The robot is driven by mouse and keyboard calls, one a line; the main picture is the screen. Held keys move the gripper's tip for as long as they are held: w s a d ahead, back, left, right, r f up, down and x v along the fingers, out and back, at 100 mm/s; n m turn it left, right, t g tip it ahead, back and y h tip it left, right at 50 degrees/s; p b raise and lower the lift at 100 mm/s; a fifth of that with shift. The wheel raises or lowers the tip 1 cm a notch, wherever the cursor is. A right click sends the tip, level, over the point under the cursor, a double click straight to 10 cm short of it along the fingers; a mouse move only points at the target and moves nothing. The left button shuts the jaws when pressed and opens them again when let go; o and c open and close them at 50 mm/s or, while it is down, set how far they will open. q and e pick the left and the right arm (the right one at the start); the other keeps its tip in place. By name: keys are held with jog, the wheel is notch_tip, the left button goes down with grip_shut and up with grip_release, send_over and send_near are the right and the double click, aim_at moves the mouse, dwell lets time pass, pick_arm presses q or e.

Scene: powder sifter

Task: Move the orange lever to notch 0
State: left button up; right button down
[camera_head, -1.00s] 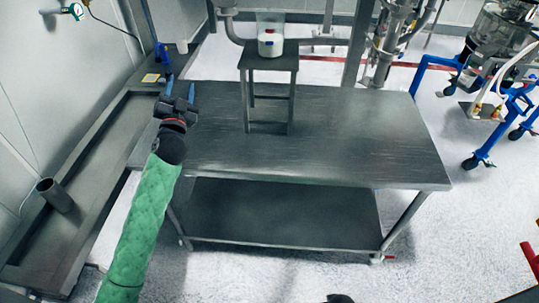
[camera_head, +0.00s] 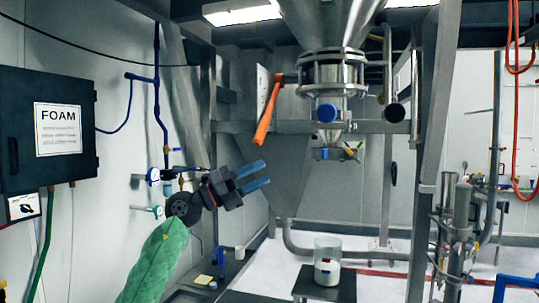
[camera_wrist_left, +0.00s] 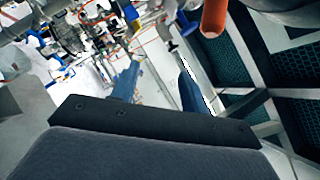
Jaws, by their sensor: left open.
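The orange lever (camera_head: 267,114) hangs tilted from the sifter, its upper end near a white plate (camera_head: 262,87) and its lower end down and left. Any notch marks on the plate are too small to read. My left gripper (camera_head: 259,177) is open and empty, below the lever's lower end and apart from it, blue fingers pointing right. In the left wrist view the gripper's blue fingers (camera_wrist_left: 157,82) are spread with nothing between them. The end of the orange lever (camera_wrist_left: 214,18) shows there at the top, beyond and right of the fingers. My right gripper does not show.
A black FOAM box (camera_head: 45,135) is on the left wall. A white container (camera_head: 327,265) stands on a small stand below.

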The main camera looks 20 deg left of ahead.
aim_at(262, 132)
pick_arm(q)
jog(key=a+r+t+y, duration=0.1)
jog(key=a+r+y, duration=0.5)
jog(key=r, duration=0.5)
jog(key=shift+m+y, duration=0.3)
jog(key=p+x, duration=0.4)
jog(key=x, duration=0.3)
jog(key=shift+w+d+f+p, duration=0.1)
jog(key=shift+w+d+p, duration=0.2)
jog(key=shift+d+p, duration=0.1)
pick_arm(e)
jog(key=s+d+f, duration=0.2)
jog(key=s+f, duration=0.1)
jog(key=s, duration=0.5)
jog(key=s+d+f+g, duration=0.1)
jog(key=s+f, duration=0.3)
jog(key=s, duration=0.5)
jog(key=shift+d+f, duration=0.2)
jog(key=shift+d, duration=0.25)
